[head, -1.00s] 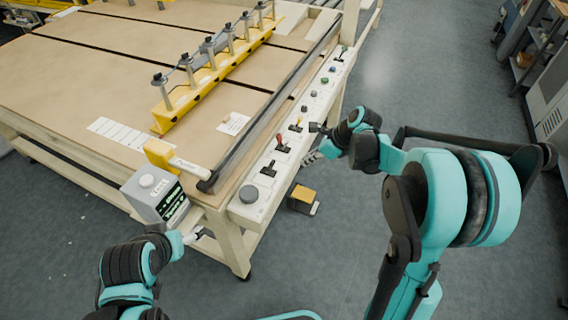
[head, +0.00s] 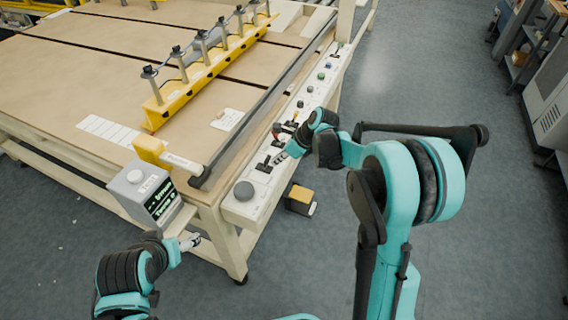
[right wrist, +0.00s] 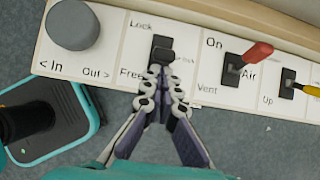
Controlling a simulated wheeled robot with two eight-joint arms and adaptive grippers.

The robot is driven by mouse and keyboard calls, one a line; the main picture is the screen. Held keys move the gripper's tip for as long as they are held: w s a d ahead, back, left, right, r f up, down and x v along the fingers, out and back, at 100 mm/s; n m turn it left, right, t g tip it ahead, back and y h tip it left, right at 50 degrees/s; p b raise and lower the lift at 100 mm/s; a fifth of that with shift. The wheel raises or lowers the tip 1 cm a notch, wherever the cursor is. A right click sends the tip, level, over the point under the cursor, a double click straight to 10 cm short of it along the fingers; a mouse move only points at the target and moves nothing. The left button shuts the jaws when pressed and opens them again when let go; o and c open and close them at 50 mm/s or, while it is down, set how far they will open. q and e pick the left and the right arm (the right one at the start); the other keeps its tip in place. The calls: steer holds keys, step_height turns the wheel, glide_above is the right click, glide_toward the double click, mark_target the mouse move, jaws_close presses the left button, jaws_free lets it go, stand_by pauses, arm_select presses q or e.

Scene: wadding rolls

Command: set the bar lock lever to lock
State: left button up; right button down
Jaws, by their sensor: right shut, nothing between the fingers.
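The bar lock lever (right wrist: 162,53) is a small black lever on the white control panel. In the right wrist view "Lock" is printed above it and "Free" below. Its dark handle seems to lean toward the "Free" side. In the head view the lever (head: 264,166) is beside my right gripper (head: 281,158). The right gripper is shut and empty, its fingertips (right wrist: 165,76) right at the lever's lower end; I cannot tell whether they touch it. My left gripper (head: 190,242) is low, near the grey box at the table corner; its jaws are too small to read.
A red-handled Vent/Air lever (right wrist: 247,57) is just right of the lock lever, then a yellow-handled one (right wrist: 306,90). A grey round knob (right wrist: 72,25) is on the left. A yellow foot pedal (head: 300,197) stands on the floor below the panel.

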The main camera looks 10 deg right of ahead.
steer(key=shift+r, duration=0.1)
stand_by(0.3)
steer(key=shift+w+a+r+h+p, duration=0.1)
steer(key=shift+a+r+h+p, duration=0.05)
steer(key=shift+h+p, duration=0.2)
steer(key=shift+a+g+h+p, duration=0.1)
steer(key=shift+g+h+p, duration=0.2)
steer(key=shift+g+h, duration=0.1)
steer(key=shift+w+r, duration=0.1)
